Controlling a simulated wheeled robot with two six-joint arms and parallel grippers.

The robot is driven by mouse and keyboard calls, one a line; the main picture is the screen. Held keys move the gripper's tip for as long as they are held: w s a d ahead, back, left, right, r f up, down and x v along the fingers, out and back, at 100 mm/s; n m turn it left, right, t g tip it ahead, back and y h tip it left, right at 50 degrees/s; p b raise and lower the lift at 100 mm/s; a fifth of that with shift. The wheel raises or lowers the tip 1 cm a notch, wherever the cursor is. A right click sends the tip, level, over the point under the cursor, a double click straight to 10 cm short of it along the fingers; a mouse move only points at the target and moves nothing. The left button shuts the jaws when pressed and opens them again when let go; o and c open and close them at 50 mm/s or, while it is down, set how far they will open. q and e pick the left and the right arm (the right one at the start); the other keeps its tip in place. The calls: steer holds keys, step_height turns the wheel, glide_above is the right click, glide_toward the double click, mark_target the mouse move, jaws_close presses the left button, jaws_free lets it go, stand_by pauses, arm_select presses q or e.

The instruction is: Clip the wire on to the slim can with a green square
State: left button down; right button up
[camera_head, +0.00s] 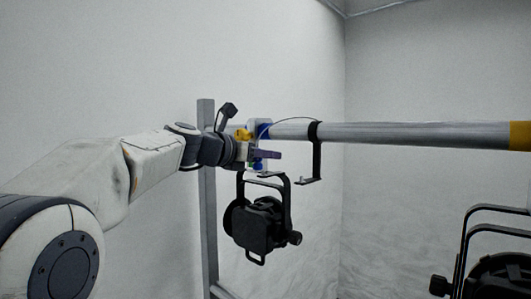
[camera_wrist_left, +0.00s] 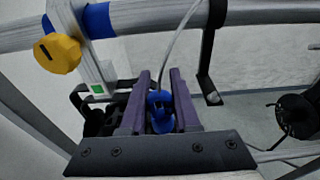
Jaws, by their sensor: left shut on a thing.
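A slim black can (camera_head: 262,225) hangs by its yoke under the horizontal pipe in the head view. In the left wrist view a small green square (camera_wrist_left: 97,88) is on the pale clamp bracket (camera_wrist_left: 90,62); the can below is mostly hidden behind my gripper. My left gripper (camera_head: 275,155) is beside this clamp, just above the can's yoke. In the left wrist view its purple fingers (camera_wrist_left: 160,100) are shut on the blue clip (camera_wrist_left: 160,112) of the wire. The wire (camera_wrist_left: 178,45) rises from the clip and passes the pipe. My right gripper is out of view.
The grey pipe (camera_head: 410,135) runs right to a yellow band (camera_head: 520,136). A black hook-shaped bracket (camera_head: 316,155) hangs from it close right of my gripper. A yellow knob (camera_wrist_left: 57,53) and blue band (camera_wrist_left: 97,20) are by the clamp. Another black can (camera_head: 497,275) is lower right.

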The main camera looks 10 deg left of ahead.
mark_target(270, 174)
arm_select(q)
steer(key=shift+w+d+p, duration=0.1)
steer(key=shift+w+p, duration=2.15)
steer(key=shift+w, duration=1.3)
steer(key=shift+f, duration=0.45)
steer(key=shift+f+b, duration=0.9)
steer(key=shift+b, duration=0.05)
steer(key=c, duration=0.6)
jaws_free()
steer(key=shift+o, duration=0.2)
